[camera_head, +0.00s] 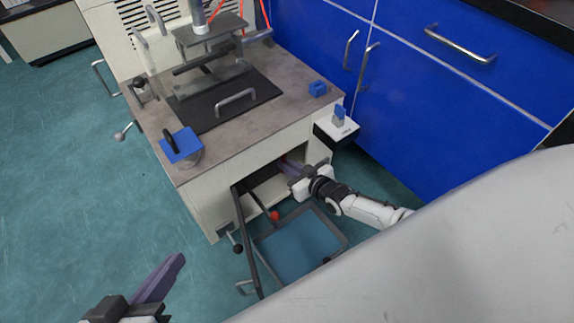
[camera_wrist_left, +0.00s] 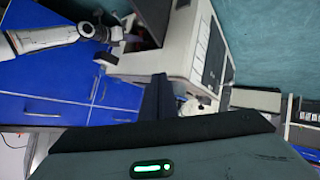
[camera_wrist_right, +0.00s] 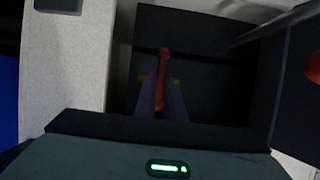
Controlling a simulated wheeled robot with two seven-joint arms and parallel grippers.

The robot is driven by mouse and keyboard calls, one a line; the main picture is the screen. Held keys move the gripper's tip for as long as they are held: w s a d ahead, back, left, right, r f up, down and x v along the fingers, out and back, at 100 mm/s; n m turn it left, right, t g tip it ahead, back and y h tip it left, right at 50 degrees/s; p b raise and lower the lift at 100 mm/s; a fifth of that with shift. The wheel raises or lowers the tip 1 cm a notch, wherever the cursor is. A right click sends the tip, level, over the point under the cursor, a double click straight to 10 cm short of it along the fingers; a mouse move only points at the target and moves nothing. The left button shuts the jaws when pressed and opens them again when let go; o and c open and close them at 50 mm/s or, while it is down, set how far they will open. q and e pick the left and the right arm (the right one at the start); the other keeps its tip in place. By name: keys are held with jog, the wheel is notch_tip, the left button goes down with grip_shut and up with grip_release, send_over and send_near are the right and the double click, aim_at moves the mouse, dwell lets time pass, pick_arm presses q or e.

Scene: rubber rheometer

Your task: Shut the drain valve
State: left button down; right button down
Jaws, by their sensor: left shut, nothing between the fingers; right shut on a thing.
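The drain valve's red handle (camera_wrist_right: 161,62) shows in the right wrist view inside a dark compartment. My right gripper (camera_wrist_right: 160,88) is shut on this handle, with a finger on each side of it. In the head view my right gripper (camera_head: 285,165) reaches into the opening at the machine's (camera_head: 215,195) lower front, and the handle is hidden there. My left gripper (camera_head: 178,262) is shut and empty, over the floor at the lower left. Its closed fingers (camera_wrist_left: 158,85) also show in the left wrist view.
An open black door (camera_head: 246,240) stands left of the tray. Blue cabinets (camera_head: 410,85) border the right. The floor at left is clear.

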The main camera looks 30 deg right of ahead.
jog(key=c, duration=1.8)
grip_release()
jog(key=shift+c, duration=0.2)
